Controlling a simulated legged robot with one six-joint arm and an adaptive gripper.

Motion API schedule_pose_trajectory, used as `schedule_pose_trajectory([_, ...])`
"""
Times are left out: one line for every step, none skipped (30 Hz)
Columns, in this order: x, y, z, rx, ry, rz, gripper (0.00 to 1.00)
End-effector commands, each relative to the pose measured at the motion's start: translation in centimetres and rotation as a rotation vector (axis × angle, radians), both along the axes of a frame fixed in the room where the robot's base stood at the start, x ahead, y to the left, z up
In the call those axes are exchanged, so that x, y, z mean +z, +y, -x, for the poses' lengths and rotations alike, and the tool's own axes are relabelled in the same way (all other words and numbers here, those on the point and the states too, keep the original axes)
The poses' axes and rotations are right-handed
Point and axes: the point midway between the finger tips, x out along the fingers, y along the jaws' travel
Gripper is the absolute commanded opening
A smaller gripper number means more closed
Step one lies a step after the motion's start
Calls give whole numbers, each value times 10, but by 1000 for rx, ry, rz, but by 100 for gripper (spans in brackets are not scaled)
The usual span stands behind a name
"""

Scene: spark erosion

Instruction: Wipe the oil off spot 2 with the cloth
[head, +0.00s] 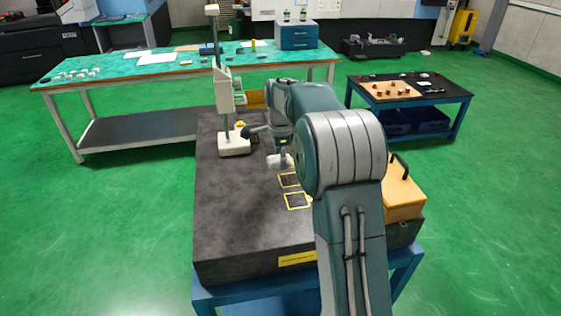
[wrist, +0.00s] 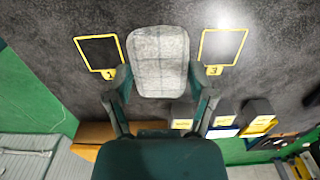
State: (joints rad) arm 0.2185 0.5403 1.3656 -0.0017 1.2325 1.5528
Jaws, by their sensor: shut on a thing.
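My gripper (wrist: 160,95) is shut on a pale grey-white cloth (wrist: 159,60), a rounded pad between its two fingers. In the head view the cloth (head: 278,161) shows below my gripper, over the dark slab. In the wrist view yellow-framed spot 1 (wrist: 100,52) lies left of the cloth and spot 3 (wrist: 222,46) right of it. The cloth covers the area between them, and no spot 2 label shows. In the head view two yellow frames (head: 289,180) show nearer than the cloth, their numbers unreadable. I cannot tell whether the cloth touches the slab.
The dark slab (head: 235,225) is clear at front left. A white height gauge (head: 234,143) stands at its back left. A wooden box (head: 403,192) with a black handle is at right. In the wrist view, several dark blocks with labels (wrist: 258,124) stand near my gripper.

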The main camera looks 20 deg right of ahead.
Motion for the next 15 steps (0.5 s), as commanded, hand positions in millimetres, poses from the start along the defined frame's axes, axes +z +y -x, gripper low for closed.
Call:
schedule_pose_trajectory([0,0,0,0,0,0,32])
schedule_pose_trajectory([0,0,0,0,0,0,32])
schedule_pose_trajectory([0,0,0,0,-1,0,32])
schedule_pose_trajectory([0,0,0,0,-1,0,32])
schedule_pose_trajectory([1,0,0,0,-1,0,32])
schedule_pose_trajectory([2,0,0,0,-1,0,32])
schedule_pose_trajectory([4,0,0,0,-2,0,32])
schedule_pose_trajectory([6,0,0,0,-2,0,32])
schedule_pose_trajectory([9,0,-1,0,-3,1,32])
schedule_pose_trajectory([11,0,-1,0,-4,1,32])
schedule_pose_trajectory([14,0,0,0,-3,1,32])
schedule_pose_trajectory([17,0,0,0,-2,0,32])
schedule_pose_trajectory([20,0,0,0,-3,1,32])
schedule_pose_trajectory([22,0,-1,0,-4,1,32])
schedule_pose_trajectory([26,0,-1,0,-4,1,32])
